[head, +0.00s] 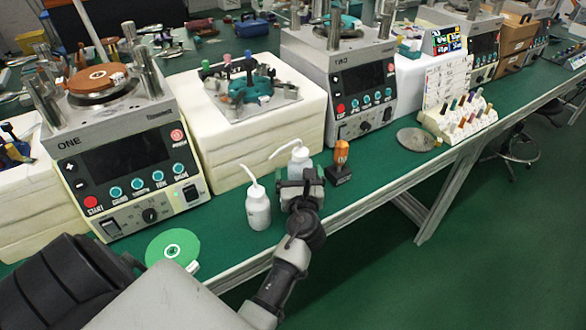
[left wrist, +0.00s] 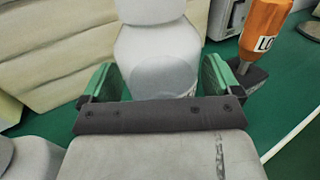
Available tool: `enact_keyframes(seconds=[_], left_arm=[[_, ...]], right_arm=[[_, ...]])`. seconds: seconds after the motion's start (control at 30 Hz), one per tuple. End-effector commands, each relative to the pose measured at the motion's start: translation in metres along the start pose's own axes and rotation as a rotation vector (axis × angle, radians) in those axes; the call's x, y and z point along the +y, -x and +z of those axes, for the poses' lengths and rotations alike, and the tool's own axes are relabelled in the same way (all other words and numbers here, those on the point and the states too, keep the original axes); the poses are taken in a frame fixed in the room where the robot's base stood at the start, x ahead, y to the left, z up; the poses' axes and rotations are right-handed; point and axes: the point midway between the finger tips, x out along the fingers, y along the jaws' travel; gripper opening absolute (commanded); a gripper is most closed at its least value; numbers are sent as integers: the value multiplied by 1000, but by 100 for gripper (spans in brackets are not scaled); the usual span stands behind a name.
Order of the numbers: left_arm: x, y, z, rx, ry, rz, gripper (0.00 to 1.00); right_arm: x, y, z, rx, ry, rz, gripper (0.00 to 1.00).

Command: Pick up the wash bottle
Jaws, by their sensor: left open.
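Two white wash bottles with bent spouts stand on the green bench top. The nearer wash bottle (head: 258,210) is left of my left gripper (head: 301,176) in the head view. The farther wash bottle (head: 299,160) is just beyond the gripper, its lower part hidden by it. In the left wrist view a white bottle (left wrist: 158,58) stands upright between the green finger pads of my left gripper (left wrist: 157,82). The fingers are open, one on each side of it. Whether either pad touches it is unclear. My right gripper is not in view.
An orange-handled tool (head: 341,154) on a dark base stands close right of the gripper; it also shows in the left wrist view (left wrist: 264,28). A cream block (head: 262,140) is behind the bottles. A green disc (head: 172,248) lies left. The bench edge is near.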

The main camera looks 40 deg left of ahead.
Motion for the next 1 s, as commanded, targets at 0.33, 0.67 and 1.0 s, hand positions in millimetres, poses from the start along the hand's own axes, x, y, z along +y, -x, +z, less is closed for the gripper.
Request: enact_keyframes(seconds=[0.33, 0.67, 1.0], left_arm=[[-1, 1, 0, 0, 0, 0, 82], [-1, 1, 0, 0, 0, 0, 31], [0, 0, 4, -2, 0, -1, 29]], right_arm=[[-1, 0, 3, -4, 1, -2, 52], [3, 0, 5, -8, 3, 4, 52], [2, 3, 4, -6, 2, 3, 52]])
